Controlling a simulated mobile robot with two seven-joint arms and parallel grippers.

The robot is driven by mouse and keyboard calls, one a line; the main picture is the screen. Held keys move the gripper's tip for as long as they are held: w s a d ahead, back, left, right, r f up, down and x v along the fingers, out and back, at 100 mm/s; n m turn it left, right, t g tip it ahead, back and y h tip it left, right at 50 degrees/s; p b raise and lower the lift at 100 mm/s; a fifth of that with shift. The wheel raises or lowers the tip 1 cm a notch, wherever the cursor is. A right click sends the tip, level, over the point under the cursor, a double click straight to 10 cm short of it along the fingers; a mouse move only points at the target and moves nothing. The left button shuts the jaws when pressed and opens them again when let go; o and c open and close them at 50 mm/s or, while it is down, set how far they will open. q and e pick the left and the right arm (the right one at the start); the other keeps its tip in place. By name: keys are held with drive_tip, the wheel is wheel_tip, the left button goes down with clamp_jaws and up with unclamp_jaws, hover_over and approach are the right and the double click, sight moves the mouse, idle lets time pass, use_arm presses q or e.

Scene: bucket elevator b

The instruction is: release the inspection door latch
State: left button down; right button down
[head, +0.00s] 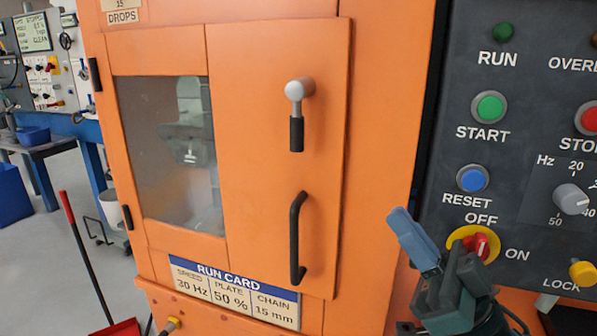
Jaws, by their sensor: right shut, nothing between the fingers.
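The orange inspection door (260,70) is closed flush on the orange housing, with a window in its left part. Its latch (296,130) is a silver pivot with a short black grip that hangs straight down, on the upper right of the door. A black pull handle (296,240) is fixed upright below the latch. My right gripper (412,238) is shut and empty. It is in front of the gap between door and control panel, right of and below the latch and clear of it. My left gripper is out of view.
The dark control panel (440,150) stands right of the door. Its red switch knob (480,246) on a yellow plate is close beside my right gripper in the picture. A run card (235,290) is below the window. A red-handled tool (85,250) stands at the lower left.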

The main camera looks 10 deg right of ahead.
drive_tip(key=shift+s+r+n+g+y, duration=0.2)
drive_tip(key=shift+r+n+g+y, duration=0.1)
drive_tip(key=shift+y, duration=0.1)
drive_tip(key=p, duration=0.4)
approach(303, 127)
wheel_tip(303, 127, up, 4)
drive_tip(key=shift+w+a+r, duration=0.1)
drive_tip(key=shift+w+a, duration=1)
drive_tip(key=shift+w, duration=0.05)
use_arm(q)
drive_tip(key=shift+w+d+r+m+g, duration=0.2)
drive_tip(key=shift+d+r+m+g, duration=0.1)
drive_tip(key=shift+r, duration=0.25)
use_arm(e)
drive_tip(key=shift+w+a, duration=0.35)
drive_tip(key=shift+a, duration=0.05)
